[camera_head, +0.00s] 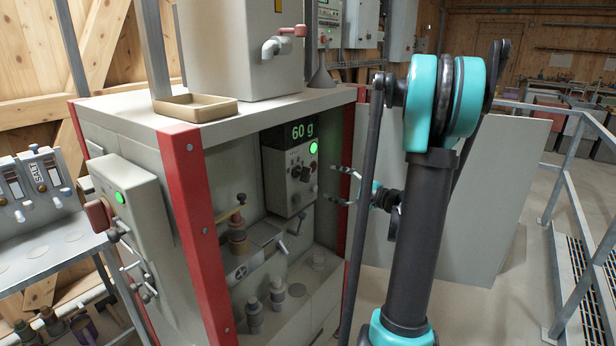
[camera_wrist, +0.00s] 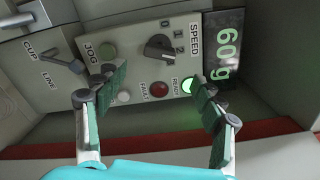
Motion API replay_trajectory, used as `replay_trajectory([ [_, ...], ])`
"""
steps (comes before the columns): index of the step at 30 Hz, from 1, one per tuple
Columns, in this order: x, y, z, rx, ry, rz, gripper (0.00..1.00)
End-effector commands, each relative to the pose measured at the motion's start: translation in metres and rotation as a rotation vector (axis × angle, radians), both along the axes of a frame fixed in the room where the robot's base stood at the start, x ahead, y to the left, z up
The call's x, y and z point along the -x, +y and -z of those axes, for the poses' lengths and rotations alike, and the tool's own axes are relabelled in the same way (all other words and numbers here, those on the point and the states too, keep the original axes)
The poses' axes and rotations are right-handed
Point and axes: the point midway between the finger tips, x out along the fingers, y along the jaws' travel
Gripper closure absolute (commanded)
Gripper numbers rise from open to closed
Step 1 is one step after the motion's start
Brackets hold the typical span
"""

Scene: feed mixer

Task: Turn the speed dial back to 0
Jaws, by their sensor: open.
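The speed dial (camera_wrist: 158,47) is a dark knob on a light grey control panel, under the SPEED label in the wrist view. Number marks stand beside it; I cannot tell surely which one it points at. In the head view the dial (camera_head: 296,172) is small on the panel inside the machine. My gripper (camera_wrist: 152,88) is open and empty, its green-padded fingers spread in front of the panel. The dial lies beyond the gap between the fingertips, apart from them. In the head view my gripper (camera_head: 345,187) is to the right of the panel.
A display (camera_wrist: 225,52) reads 60 g. A red frame post (camera_head: 356,150) stands between the panel and my arm.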

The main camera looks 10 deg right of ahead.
Motion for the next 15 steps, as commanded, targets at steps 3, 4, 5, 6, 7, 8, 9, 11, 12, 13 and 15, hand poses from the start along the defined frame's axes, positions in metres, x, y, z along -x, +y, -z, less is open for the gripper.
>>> replay_trajectory([
  [3, -0.017, 0.019, 0.0, 0.0, 0.0, -0.005, 0.31],
  [4, -0.021, 0.023, 0.0, 0.0, 0.0, -0.004, 0.31],
  [5, -0.025, 0.027, 0.0, 0.0, 0.0, -0.004, 0.31],
  [6, -0.031, 0.033, 0.0, 0.0, 0.0, -0.004, 0.31],
  [7, -0.035, 0.037, 0.0, 0.0, 0.0, -0.004, 0.31],
  [8, -0.039, 0.041, 0.0, 0.0, 0.0, -0.004, 0.31],
  [9, -0.044, 0.046, 0.0, 0.001, 0.0, -0.004, 0.31],
  [11, -0.051, 0.054, 0.0, 0.001, 0.0, -0.004, 0.31],
  [12, -0.055, 0.058, 0.0, 0.001, 0.0, -0.004, 0.31],
  [13, -0.059, 0.061, 0.0, 0.001, 0.0, -0.004, 0.31],
  [15, -0.065, 0.066, 0.0, 0.001, 0.0, -0.003, 0.31],
])
